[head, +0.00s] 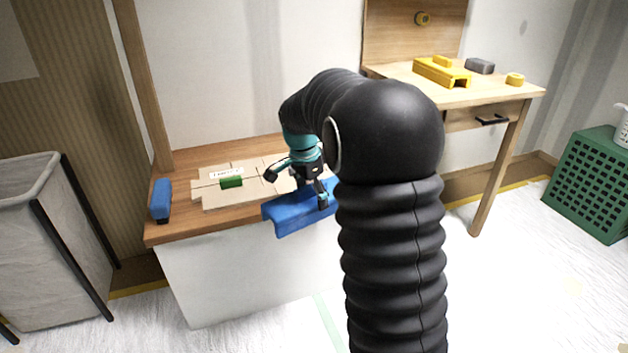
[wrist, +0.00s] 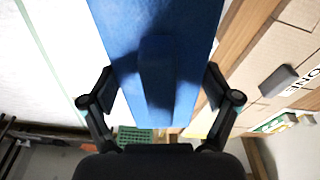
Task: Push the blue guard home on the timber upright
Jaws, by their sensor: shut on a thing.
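The blue guard (head: 289,216) is a long angled piece at the front edge of the low wooden bench, partly hidden behind my arm. My gripper (head: 297,190) is above it with its fingers spread across it. In the wrist view the guard (wrist: 183,25) runs between the two fingers (wrist: 160,92), with a raised blue ridge along its middle. The fingers are shut on its sides. The timber upright (head: 143,85) stands at the left back of the bench, well to the left of the guard and apart from it.
A blue block (head: 161,198) stands on the bench's left end, near the upright's foot. Boards and a green block (head: 231,182) lie on the bench (head: 180,229). A grey bin (head: 50,250) stands left. A desk (head: 500,93) with yellow pieces stands right.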

